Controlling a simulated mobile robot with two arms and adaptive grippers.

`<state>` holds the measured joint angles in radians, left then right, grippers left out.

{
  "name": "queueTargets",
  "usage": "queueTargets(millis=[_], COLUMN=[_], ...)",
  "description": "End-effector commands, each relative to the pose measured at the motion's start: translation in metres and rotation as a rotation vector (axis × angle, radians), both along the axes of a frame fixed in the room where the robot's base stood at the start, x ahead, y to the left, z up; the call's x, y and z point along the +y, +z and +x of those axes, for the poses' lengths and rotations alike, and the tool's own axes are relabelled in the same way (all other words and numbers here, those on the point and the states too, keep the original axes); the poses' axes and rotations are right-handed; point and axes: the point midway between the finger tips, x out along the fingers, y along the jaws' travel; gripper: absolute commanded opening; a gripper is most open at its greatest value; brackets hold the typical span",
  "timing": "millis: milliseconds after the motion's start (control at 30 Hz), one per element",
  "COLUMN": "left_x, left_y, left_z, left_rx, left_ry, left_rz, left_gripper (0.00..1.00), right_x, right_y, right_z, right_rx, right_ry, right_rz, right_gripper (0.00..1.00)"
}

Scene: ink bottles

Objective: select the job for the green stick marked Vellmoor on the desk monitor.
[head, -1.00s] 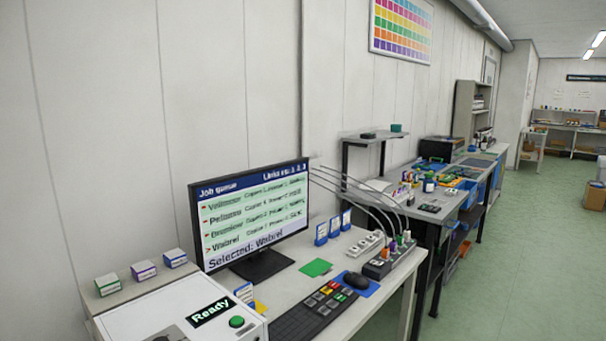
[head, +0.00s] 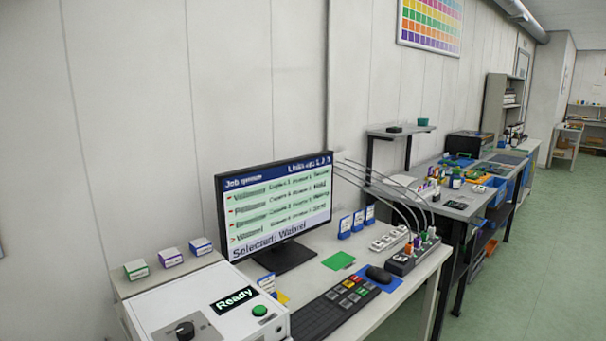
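The desk monitor (head: 277,206) stands on the white desk and shows a job queue with several rows. The top row appears to read Vellmoor, though it is blurred. The bottom line reads "Selected: Wabrel", and a small arrow mark is beside the lowest row. A dark keyboard (head: 325,314) with a few coloured keys lies in front of the monitor. A dark hub (head: 402,263) at the desk's right holds small coloured sticks, one of them greenish; their markings are too small to read. Neither gripper is in view.
A white machine (head: 173,300) with a "Ready" display (head: 233,299) and a green button (head: 259,311) is at the left. A black mouse (head: 378,274) lies on a blue pad. A green card (head: 338,261) lies by the monitor. Green floor (head: 520,280) is clear at the right.

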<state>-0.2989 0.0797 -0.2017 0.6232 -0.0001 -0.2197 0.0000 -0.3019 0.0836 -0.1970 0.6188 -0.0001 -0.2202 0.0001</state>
Motion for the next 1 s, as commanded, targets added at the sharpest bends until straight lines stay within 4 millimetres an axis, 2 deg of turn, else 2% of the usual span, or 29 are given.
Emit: queueTargets(millis=[300,933,1000], left_x=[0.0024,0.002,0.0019], left_y=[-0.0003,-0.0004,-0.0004], left_z=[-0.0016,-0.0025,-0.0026], left_rx=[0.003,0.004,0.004], left_ry=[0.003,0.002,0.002], left_rz=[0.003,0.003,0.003], left_gripper=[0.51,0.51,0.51], right_x=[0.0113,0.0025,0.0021], right_y=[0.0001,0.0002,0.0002], right_z=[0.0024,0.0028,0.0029], right_rx=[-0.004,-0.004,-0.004], right_ry=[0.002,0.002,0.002], right_rz=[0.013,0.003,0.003], right_gripper=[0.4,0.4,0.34])
